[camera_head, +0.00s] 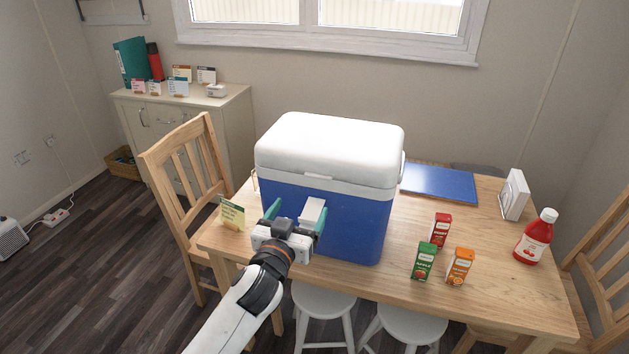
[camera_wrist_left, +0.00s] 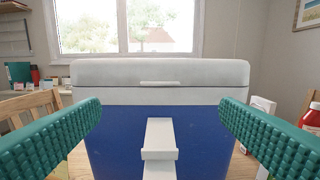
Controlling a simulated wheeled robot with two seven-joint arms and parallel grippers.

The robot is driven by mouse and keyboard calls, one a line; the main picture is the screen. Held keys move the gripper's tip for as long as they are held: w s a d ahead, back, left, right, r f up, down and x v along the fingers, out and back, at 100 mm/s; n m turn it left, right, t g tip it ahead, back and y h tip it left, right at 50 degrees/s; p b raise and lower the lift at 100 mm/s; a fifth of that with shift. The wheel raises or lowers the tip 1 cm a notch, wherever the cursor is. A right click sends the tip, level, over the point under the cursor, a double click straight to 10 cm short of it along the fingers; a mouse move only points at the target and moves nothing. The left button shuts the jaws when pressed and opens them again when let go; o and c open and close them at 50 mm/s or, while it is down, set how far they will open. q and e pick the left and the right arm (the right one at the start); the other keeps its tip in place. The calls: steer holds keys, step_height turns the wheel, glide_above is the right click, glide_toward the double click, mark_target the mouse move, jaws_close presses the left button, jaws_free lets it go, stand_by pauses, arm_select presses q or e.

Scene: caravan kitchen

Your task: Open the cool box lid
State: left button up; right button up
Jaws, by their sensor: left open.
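The cool box (camera_head: 330,225) stands on the wooden table, with a blue body and a white lid (camera_head: 330,145). The lid is shut. A white latch (camera_head: 313,212) hangs on the front of the blue body. My left gripper (camera_head: 297,217) is open in front of the box, its teal fingers on either side of the latch. In the left wrist view the latch (camera_wrist_left: 160,150) is centred between the open fingers and apart from both, below the lid (camera_wrist_left: 160,73). My right gripper is not in view.
Several drinks cartons (camera_head: 440,230) and a red bottle (camera_head: 535,237) stand on the table (camera_head: 500,295) right of the box. A blue board (camera_head: 438,184) lies behind them. A card (camera_head: 232,214) stands left of my gripper. Chairs (camera_head: 185,165) and stools (camera_head: 323,300) surround the table.

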mark_target(317, 178)
arm_select(q)
steer(key=x, duration=1.1)
steer(key=shift+w+d+f, duration=0.1)
steer(key=shift+w, duration=0.2)
